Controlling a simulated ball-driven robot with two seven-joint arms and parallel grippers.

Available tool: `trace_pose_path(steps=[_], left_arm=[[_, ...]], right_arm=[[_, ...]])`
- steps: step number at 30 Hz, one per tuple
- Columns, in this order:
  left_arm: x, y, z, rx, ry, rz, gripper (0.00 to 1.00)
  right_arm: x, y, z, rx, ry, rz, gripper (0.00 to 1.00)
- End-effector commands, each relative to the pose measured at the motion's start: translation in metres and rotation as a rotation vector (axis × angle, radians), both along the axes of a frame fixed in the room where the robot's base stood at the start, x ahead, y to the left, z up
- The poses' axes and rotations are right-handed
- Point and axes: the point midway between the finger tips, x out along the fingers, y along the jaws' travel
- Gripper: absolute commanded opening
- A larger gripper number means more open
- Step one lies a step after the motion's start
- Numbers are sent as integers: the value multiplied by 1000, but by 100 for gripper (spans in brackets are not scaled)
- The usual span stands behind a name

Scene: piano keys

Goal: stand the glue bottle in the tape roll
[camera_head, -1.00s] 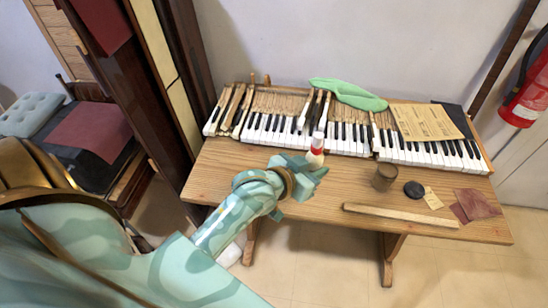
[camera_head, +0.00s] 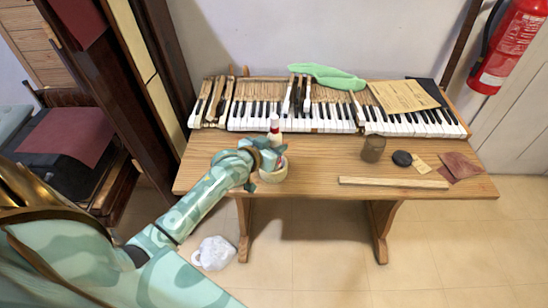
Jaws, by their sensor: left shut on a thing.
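The glue bottle (camera_head: 275,128), white with a red band, stands about upright at the left part of the wooden table. My left gripper (camera_head: 268,156) is shut on it from the left and hides its lower part. The tape roll (camera_head: 274,174), a pale ring, lies on the table right under the gripper and bottle. The gripper covers much of the roll, so I cannot tell whether the bottle's foot is inside the ring or above it. My right gripper is not in view.
The piano keys (camera_head: 300,123) run along the table's back, with a green cloth (camera_head: 328,76) behind them. A brown jar (camera_head: 373,149), a black disc (camera_head: 402,158) and a wooden strip (camera_head: 393,182) lie to the right. The table's front (camera_head: 310,188) is clear.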

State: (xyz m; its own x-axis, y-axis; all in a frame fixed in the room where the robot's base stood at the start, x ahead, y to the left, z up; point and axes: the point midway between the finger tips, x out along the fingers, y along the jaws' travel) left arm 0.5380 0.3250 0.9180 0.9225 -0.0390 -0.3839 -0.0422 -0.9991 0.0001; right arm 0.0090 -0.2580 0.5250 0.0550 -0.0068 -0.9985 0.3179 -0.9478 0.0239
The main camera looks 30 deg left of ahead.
Motion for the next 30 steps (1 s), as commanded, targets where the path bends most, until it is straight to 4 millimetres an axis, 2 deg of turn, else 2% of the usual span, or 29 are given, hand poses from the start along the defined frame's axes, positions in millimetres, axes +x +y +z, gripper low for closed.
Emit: trace_pose_path(steps=[7,13,24,25,27,30], left_arm=[[7,8,-13,0,-2,-1,3],[9,11,-47,0,1,0,3],[9,11,-49,1,-2,0,3],[9,11,-50,2,0,-1,35],[9,11,-49,1,0,0,54],[9,11,-49,1,0,0,54]], right_arm=[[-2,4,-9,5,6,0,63],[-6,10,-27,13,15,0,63],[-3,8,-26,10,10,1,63],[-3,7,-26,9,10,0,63],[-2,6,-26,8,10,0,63],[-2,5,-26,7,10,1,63]])
